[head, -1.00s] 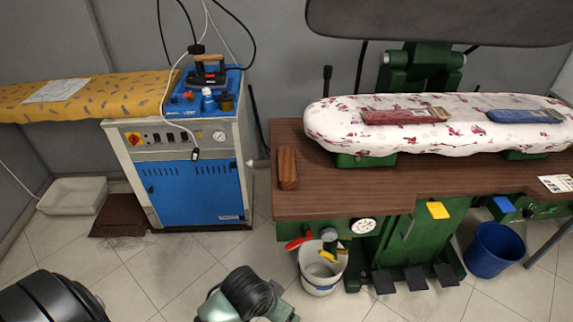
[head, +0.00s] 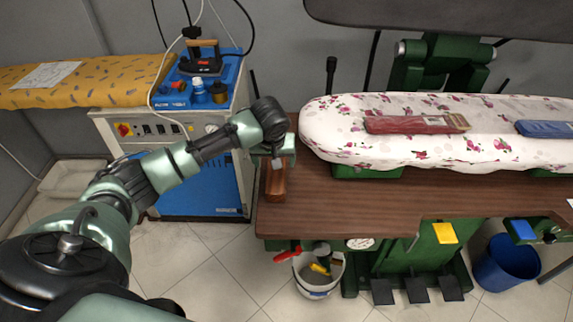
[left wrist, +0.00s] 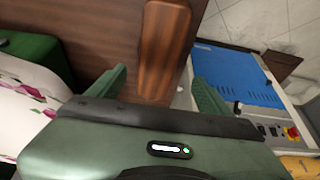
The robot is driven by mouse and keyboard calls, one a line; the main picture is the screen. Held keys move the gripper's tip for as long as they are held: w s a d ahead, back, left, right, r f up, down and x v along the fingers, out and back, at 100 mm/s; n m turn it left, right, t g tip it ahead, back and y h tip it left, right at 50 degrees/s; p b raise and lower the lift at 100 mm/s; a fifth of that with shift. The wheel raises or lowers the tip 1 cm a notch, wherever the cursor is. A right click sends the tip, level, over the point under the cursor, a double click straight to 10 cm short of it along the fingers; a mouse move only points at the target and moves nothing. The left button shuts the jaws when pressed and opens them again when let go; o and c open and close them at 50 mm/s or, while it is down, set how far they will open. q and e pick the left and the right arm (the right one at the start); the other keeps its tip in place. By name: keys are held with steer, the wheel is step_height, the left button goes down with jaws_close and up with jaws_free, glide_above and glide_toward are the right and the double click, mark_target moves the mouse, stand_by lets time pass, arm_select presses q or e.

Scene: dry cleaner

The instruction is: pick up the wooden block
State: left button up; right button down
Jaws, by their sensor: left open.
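The wooden block (head: 276,182) is reddish brown and lies at the left end of the brown table, close to its edge. My left gripper (head: 277,160) is over the far end of the block in the head view, and the wrist hides that end. In the left wrist view the block (left wrist: 164,48) lies between the two green fingers of the left gripper (left wrist: 160,92), which are spread apart with a gap on each side. I cannot tell how high the fingers are above the table. My right gripper is not in view.
The brown table (head: 380,205) bears a floral ironing pad (head: 335,135) with a red packet (head: 405,124) and a blue packet (head: 545,129). A blue and white steam machine (head: 200,190) stands left of the table. A white bucket (head: 318,285) stands below the front edge.

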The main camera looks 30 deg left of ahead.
mark_target(276, 172)
arm_select(q)
steer(key=f, duration=0.2)
steer(key=shift+s+f+p, duration=0.3)
steer(key=shift+s+p, duration=0.05)
steer(key=f, duration=0.1)
steer(key=w+f, duration=0.1)
steer(key=f, duration=0.1)
steer(key=shift+w, duration=0.25)
steer(key=shift+w+a+f, duration=0.1)
steer(key=shift+w+f, duration=0.1)
steer(key=shift+f, duration=0.15)
steer(key=c, duration=0.9)
jaws_close()
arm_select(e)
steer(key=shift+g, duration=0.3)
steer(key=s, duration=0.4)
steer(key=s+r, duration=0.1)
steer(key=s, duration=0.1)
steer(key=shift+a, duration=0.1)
arm_select(q)
steer(key=shift+r, duration=0.1)
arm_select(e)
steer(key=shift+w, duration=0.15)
